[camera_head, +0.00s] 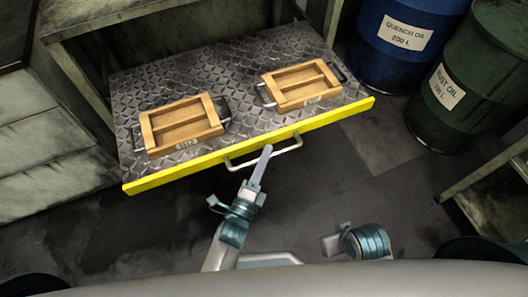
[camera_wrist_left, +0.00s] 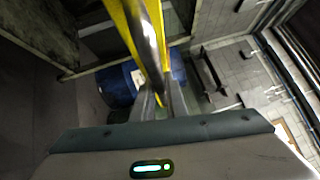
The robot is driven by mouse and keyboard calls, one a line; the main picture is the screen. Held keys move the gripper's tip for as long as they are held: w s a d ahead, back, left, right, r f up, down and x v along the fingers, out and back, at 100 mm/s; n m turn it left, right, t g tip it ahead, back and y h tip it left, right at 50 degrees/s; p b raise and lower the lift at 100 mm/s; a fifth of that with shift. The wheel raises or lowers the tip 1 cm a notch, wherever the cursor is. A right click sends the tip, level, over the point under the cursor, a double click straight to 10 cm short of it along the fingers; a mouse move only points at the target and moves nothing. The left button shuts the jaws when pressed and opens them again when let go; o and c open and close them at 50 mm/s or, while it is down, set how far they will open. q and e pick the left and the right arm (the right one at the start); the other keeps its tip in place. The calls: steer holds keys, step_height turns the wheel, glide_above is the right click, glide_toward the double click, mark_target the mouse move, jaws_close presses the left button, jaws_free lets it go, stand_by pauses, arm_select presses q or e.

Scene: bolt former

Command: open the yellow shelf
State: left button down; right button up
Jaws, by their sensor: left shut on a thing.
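The yellow shelf is a diamond-plate drawer with a bright yellow front edge (camera_head: 245,145), and it stands pulled out of its cabinet. A grey metal bar handle (camera_head: 285,149) is fixed to the middle of that edge. My left gripper (camera_head: 266,152) is shut on the handle, in front of the shelf. In the left wrist view, the fingers of the left gripper (camera_wrist_left: 160,92) close around the handle bar (camera_wrist_left: 150,40), with the yellow edge (camera_wrist_left: 128,22) beside it. Part of my right arm shows low in the head view, but I cannot make out its gripper fingers.
Two wooden trays with metal handles, one left (camera_head: 180,125) and one right (camera_head: 301,85), rest on the shelf. A blue drum (camera_head: 405,40) and a green drum (camera_head: 470,80) stand to the right. The dark floor (camera_head: 330,190) before the shelf is clear.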

arm_select(q)
steer(key=c, duration=1.8)
jaws_free()
steer(key=shift+o, duration=0.2)
